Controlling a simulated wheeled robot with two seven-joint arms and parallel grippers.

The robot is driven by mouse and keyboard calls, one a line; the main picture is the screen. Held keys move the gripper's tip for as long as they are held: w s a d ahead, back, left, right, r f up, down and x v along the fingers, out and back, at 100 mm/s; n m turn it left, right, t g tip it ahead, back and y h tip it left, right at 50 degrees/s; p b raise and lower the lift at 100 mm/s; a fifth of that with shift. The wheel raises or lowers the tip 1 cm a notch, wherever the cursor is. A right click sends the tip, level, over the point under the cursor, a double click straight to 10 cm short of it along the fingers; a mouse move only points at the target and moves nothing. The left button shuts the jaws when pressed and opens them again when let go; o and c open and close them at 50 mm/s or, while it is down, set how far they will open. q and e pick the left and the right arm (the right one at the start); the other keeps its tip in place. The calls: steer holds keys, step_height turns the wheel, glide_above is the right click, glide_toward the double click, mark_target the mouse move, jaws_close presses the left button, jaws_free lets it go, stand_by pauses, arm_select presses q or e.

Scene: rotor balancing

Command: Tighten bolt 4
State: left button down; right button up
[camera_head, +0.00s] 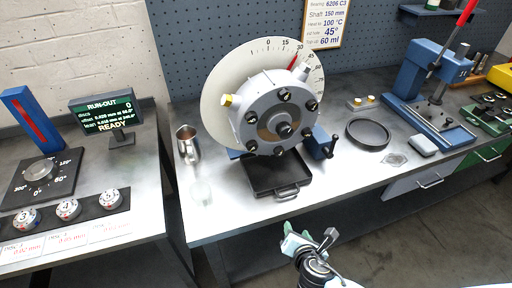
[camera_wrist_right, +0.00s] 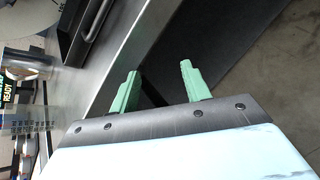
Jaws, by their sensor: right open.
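The grey rotor hub (camera_head: 272,112) stands on the bench in front of a white dial disc (camera_head: 222,88) with degree marks. Several dark bolt heads ring its face. I cannot read which one is bolt 4. My right gripper (camera_head: 299,236) is in front of the bench's front edge, below and apart from the hub. In the right wrist view its two green fingers (camera_wrist_right: 158,82) are apart with nothing between them. My left gripper is in neither view.
A black tray (camera_head: 276,178) with a handle sits below the hub. A metal mug (camera_head: 187,144), a clear glass (camera_head: 201,192) and a black ring (camera_head: 367,134) stand on the bench. A run-out display (camera_head: 103,113) reads READY. A blue press (camera_head: 418,75) stands right. The bench front is mostly clear.

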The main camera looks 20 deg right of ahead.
step_height(320, 180, up, 11)
steer(key=w+a+n+t, duration=0.3)
steer(key=n+t, duration=0.1)
steer(key=n, duration=0.3)
steer(key=n+t+y+p, duration=0.2)
steer(key=n+t+y, duration=0.1)
steer(key=n, duration=0.8)
glide_toward(253, 149)
steer(key=shift+m, duration=0.3)
steer(key=w, duration=0.8)
steer(key=shift+w, duration=0.15)
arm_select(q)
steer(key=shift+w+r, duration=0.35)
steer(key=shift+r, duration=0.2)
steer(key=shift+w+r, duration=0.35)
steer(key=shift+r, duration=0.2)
arm_select(e)
steer(key=c, duration=1)
